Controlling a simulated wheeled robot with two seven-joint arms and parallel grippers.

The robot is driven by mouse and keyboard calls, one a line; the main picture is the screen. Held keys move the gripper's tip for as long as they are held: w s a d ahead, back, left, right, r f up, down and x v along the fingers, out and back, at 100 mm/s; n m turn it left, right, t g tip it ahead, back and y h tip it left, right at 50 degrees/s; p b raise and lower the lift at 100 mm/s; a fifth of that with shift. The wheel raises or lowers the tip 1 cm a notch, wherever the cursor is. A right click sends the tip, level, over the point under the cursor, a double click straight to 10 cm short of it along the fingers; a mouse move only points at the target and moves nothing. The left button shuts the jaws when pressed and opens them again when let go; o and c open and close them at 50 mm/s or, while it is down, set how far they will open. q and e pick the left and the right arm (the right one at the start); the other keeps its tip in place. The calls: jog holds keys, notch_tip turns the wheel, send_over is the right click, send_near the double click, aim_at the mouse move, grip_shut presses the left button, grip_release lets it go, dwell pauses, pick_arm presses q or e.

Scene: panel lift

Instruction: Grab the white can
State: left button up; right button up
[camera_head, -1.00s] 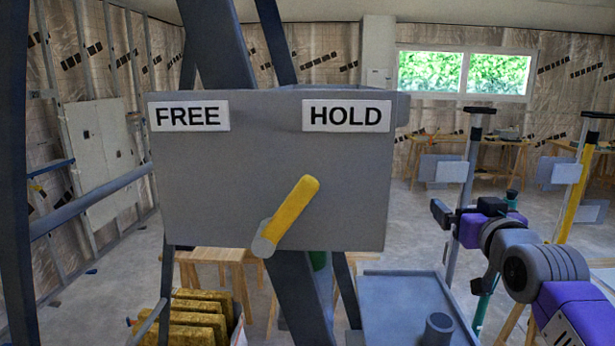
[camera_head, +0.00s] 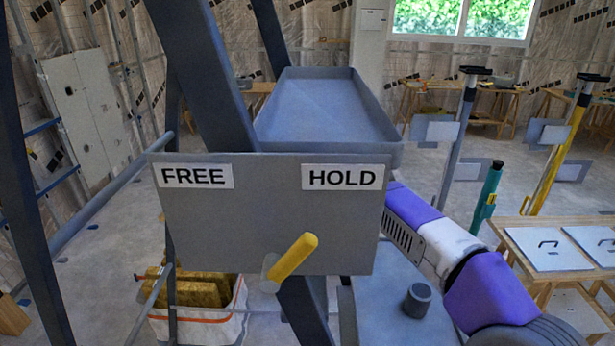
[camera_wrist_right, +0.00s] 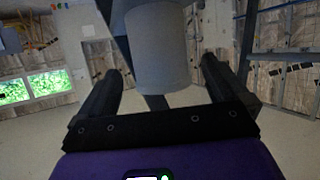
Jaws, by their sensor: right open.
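In the right wrist view, a pale grey-white cylinder (camera_wrist_right: 155,48), which looks like the white can, stands between the fingers of my right gripper (camera_wrist_right: 161,70). The fingers are apart, with a visible gap on each side of it. Its top end is cut off or blends into the dark part above. In the head view my right arm reaches in from the lower right, and its gripper is hidden behind the grey FREE/HOLD panel (camera_head: 265,220). The can cannot be made out there. My left gripper is not in view.
A yellow lever (camera_head: 293,257) sticks out of the panel's lower edge, towards HOLD. Behind the panel is an empty grey tray (camera_head: 325,105) and slanted dark posts. A white bin (camera_head: 200,312) stands below left. A wooden table (camera_head: 555,245) stands at the right.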

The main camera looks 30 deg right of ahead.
jog(key=x, duration=0.3)
jog(key=shift+w, duration=0.25)
jog(key=shift+s, duration=0.1)
jog(key=shift+c, duration=0.2)
jog(key=shift+r, duration=0.1)
jog(key=c, duration=1.2)
